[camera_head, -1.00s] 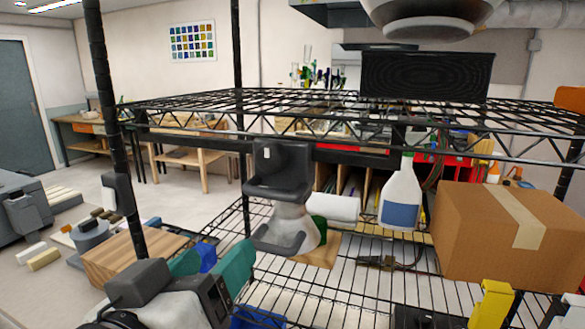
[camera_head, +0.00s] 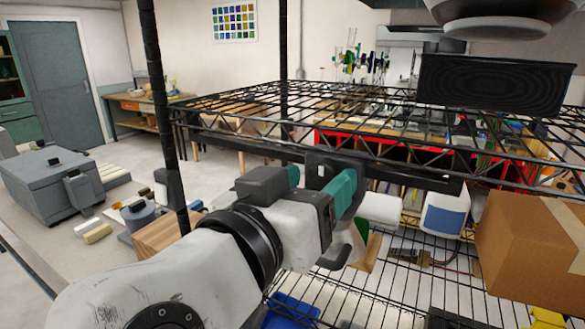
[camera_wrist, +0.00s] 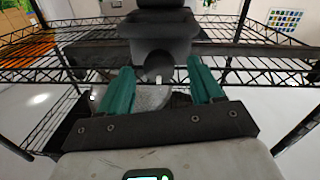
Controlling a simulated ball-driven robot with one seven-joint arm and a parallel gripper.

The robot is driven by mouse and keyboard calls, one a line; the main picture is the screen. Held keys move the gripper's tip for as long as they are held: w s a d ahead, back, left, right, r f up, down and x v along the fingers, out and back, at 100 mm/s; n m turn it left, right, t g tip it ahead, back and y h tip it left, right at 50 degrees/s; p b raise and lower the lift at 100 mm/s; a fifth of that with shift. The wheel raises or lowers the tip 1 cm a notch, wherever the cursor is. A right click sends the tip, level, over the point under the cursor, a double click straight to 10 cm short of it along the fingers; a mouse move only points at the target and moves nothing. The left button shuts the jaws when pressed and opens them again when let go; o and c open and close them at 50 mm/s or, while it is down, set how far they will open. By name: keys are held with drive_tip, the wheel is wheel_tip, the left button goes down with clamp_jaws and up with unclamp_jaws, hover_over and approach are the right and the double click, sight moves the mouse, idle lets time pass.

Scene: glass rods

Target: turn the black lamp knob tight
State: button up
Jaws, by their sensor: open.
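The black lamp fitting hangs at the shelf's front rail. Its dark upper plate (camera_head: 322,165) shows in the head view, partly behind my gripper (camera_head: 325,182). In the wrist view the black lamp part (camera_wrist: 160,38) lies just ahead of my gripper (camera_wrist: 160,76), centred between the teal fingers. A small pale mark shows below it. I cannot clearly tell the knob from the rest of the black fitting. The fingers are apart, one on each side, with nothing visibly held. I cannot tell whether they touch the lamp.
The wire shelf (camera_head: 250,105) runs across above, with dark posts at left. A cardboard box (camera_head: 525,245) and a white bottle (camera_head: 446,215) stand to the right on the lower rack. A wooden block (camera_head: 160,235) lies left of my arm.

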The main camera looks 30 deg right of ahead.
drive_tip(key=shift+w+d, duration=0.3)
drive_tip(key=shift+d, duration=0.15)
drive_tip(key=c, duration=1.1)
